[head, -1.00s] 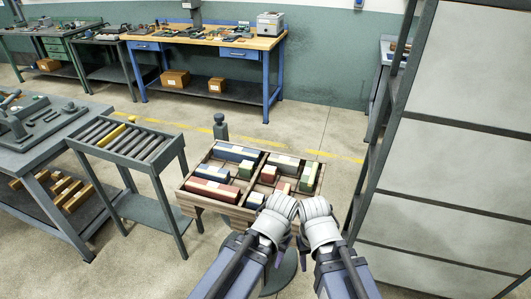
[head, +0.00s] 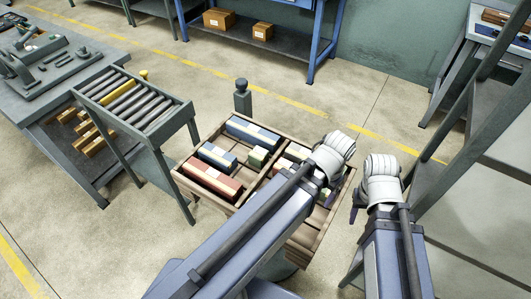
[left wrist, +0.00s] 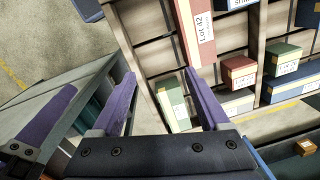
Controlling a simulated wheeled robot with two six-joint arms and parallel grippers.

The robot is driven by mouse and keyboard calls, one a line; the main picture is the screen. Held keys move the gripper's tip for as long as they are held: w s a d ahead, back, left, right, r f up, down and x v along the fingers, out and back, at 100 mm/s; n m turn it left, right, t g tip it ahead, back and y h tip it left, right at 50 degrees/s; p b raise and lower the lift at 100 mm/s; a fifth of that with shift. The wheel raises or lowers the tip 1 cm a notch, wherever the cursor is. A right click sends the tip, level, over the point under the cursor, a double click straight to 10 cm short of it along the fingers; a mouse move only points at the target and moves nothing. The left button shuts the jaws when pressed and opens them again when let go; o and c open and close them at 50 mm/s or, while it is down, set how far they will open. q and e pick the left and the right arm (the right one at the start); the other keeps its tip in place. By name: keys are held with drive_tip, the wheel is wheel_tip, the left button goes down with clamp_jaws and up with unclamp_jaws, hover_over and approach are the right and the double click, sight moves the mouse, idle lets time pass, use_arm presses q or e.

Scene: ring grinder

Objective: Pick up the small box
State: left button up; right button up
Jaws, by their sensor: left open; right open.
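Several small boxes lie in a wooden divided tray (head: 178,178). In the head view I see a long blue box (head: 252,131), a shorter blue box (head: 217,156), a small green box (head: 258,156) and a red box (head: 209,181). The left wrist view shows a red box labelled Lot 42 (left wrist: 195,32), a small red box (left wrist: 238,70) and a green box (left wrist: 284,58). My left gripper (left wrist: 160,78) is open above the tray's edge, with a pale green box (left wrist: 173,103) seen between its fingers. My right gripper (head: 354,211) is open and empty, right of the tray.
A roller stand (head: 135,105) is left of the tray, beside a grey workbench (head: 75,85). A dark post (head: 242,98) rises behind the tray. A tall rack (head: 470,150) stands close on the right.

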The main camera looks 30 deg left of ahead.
use_arm(q)
drive_tip(key=shift+o, duration=0.3)
drive_tip(key=shift+n+t+h, duration=0.4)
drive_tip(key=w+a+f, duration=0.1)
drive_tip(key=a, duration=0.1)
drive_tip(key=w+a+f+b, duration=0.1)
drive_tip(key=w+a, duration=0.1)
drive_tip(key=w+a+f+b, duration=0.1)
drive_tip(key=w+a, duration=0.1)
drive_tip(key=shift+w, duration=0.1)
drive_tip(key=w+a+f+t+b, duration=0.1)
drive_tip(key=w+a+f+b, duration=0.2)
drive_tip(key=a, duration=0.4)
drive_tip(key=n+t+b, duration=0.2)
drive_tip(key=t+b, duration=0.1)
hover_over(258, 154)
drive_tip(key=s, duration=0.2)
drive_tip(key=shift+w+a+f, duration=0.1)
drive_tip(key=shift+w+f, duration=0.15)
drive_tip(key=shift+f, duration=0.3)
drive_tip(key=b+x, duration=0.2)
drive_tip(key=shift+f, duration=0.4)
drive_tip(key=b+x, duration=0.4)
drive_tip(key=b, duration=0.1)
drive_tip(key=shift+s+f, duration=0.25)
drive_tip(key=shift+f, duration=0.05)
drive_tip(key=shift+w+f+b, duration=0.2)
drive_tip(key=shift+f+b, duration=0.1)
drive_tip(key=shift+f, duration=0.05)
drive_tip(key=shift+r, duration=0.1)
